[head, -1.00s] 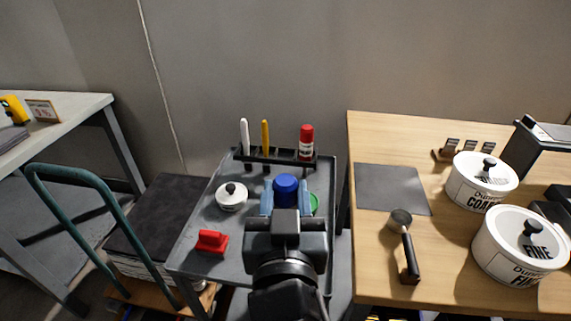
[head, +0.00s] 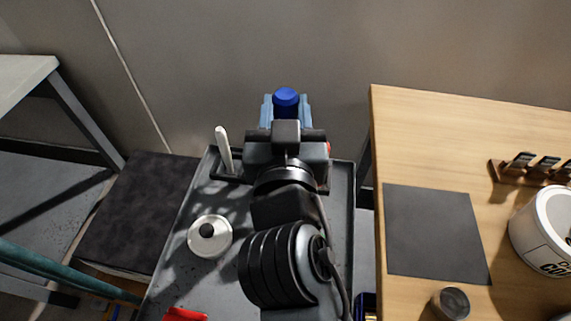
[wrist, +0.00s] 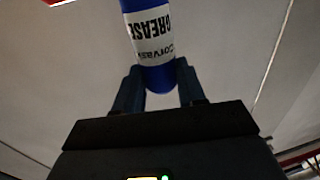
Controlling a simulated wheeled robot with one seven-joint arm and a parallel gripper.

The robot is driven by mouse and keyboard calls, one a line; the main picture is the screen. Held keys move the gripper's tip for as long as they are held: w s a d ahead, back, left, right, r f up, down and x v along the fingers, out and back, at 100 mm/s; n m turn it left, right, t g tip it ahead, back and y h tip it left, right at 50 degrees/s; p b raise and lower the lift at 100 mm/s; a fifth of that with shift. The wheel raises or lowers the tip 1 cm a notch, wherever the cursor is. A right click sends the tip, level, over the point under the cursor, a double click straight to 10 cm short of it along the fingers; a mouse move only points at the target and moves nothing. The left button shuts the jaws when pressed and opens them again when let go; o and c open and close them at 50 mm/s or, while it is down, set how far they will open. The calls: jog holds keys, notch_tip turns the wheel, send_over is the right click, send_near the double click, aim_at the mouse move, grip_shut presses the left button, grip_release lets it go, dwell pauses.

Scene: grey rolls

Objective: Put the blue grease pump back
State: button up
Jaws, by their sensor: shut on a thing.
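The blue grease pump (head: 286,98) is held between the two fingers of my gripper (head: 286,108), which is shut on it. In the head view only its blue top shows above the fingers, beyond the back edge of the grey cart tray. In the wrist view the grease pump (wrist: 152,35) shows a white label reading GREASE between blue parts, and my gripper (wrist: 158,85) has a finger on each side of it. The rack at the tray's back (head: 232,178) is mostly hidden behind my arm; a white stick (head: 223,148) stands in its left part.
A wooden table (head: 430,130) with a dark mat (head: 435,232) stands to the right. A grey wall is behind.

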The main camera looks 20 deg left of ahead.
jog(key=f, duration=0.3)
jog(key=f+b, duration=0.1)
jog(key=f, duration=0.1)
jog(key=shift+w+a+f, duration=0.15)
jog(key=shift+w+f, duration=0.15)
jog(key=shift+f, duration=0.05)
jog(key=shift+f+b, duration=0.3)
jog(key=shift+f, duration=1.75)
jog(key=shift+f+b, duration=0.2)
jog(key=shift+b, duration=0.1)
jog(key=o, duration=0.8)
jog(key=shift+s+r+p, duration=0.15)
jog(key=shift+p, duration=0.15)
jog(key=b+v, duration=0.2)
jog(key=v, duration=1)
jog(key=shift+b, duration=0.35)
